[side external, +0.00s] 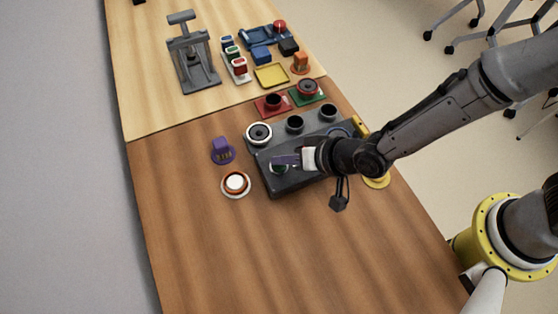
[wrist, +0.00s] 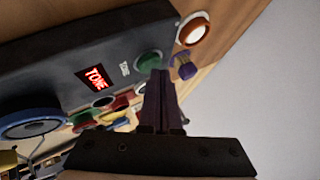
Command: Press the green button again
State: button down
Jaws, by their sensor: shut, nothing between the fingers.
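The button also shows partly in the side external view (side external: 279,170), mostly behind the fingers. My gripper (wrist: 158,74) is shut and empty, its purple fingertips overlapping the lower right edge of the button in the wrist view. In the side external view my gripper (side external: 276,160) is over the box's left end, at the button. I cannot tell whether the tips touch it or whether it is pressed down.
A white button with an orange ring (side external: 235,184) and a purple piece (side external: 222,151) stand left of the box. Red and green bases with cups (side external: 272,104) stand behind it. A grey press (side external: 194,60) and small coloured parts are farther back. The front table is clear.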

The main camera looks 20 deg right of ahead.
aim_at(283, 168)
jog(key=shift+r, duration=0.55)
jog(key=shift+r, duration=2.5)
